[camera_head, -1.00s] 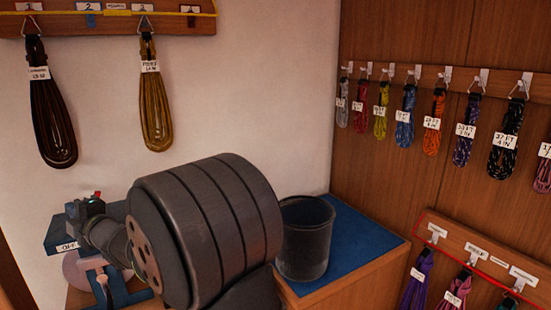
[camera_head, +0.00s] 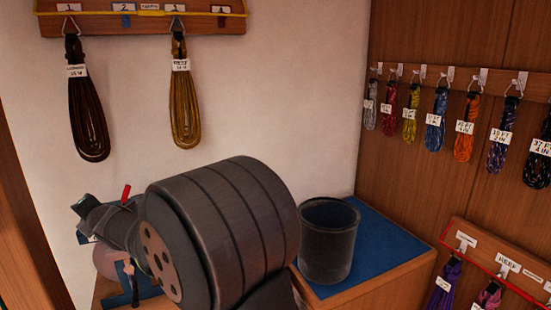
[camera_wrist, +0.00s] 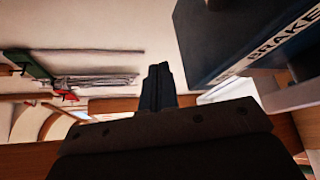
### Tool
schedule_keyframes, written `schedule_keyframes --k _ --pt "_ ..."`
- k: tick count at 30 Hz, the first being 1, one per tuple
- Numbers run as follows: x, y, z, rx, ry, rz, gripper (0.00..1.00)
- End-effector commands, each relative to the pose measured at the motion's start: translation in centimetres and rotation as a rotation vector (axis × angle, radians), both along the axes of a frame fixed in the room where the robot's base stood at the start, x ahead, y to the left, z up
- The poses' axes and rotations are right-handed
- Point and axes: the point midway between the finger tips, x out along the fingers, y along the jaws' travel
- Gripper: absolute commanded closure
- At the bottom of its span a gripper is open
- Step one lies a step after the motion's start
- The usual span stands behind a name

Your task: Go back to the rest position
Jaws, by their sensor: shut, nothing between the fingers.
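My gripper (camera_wrist: 157,88) shows in the wrist view as dark fingers pressed together, shut and empty. It is pointed past a dark blue block (camera_wrist: 245,45) lettered "BRAKE", which fills the upper right. In the head view, a large dark arm joint of mine stands in front at lower centre. My wrist reaches left behind it, and I cannot make out the fingertips there.
A dark open bucket (camera_head: 328,240) stands on a blue-topped cabinet (camera_head: 392,250) right of my arm. A brown coil (camera_head: 88,110) and an ochre coil (camera_head: 183,100) hang on the back wall. Several coloured coils hang from a rail (camera_head: 430,78) at right. Pale wall between is clear.

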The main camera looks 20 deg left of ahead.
Motion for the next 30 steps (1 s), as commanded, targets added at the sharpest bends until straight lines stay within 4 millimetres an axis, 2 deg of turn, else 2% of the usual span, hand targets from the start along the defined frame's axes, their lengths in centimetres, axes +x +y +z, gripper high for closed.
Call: schedule_keyframes --k 6,18,23,29,30 --pt "-0.4 -1.4 0.4 0.001 0.001 0.000 1.00" --pt "-0.5 -1.5 0.3 0.001 0.001 0.000 1.00" --pt "-0.3 -0.9 0.1 0.000 0.002 0.000 1.00" --pt "0.5 1.5 -0.5 -0.001 0.001 0.000 1.00" --pt "0.9 1.3 -0.2 0.001 -0.001 -0.001 1.00"
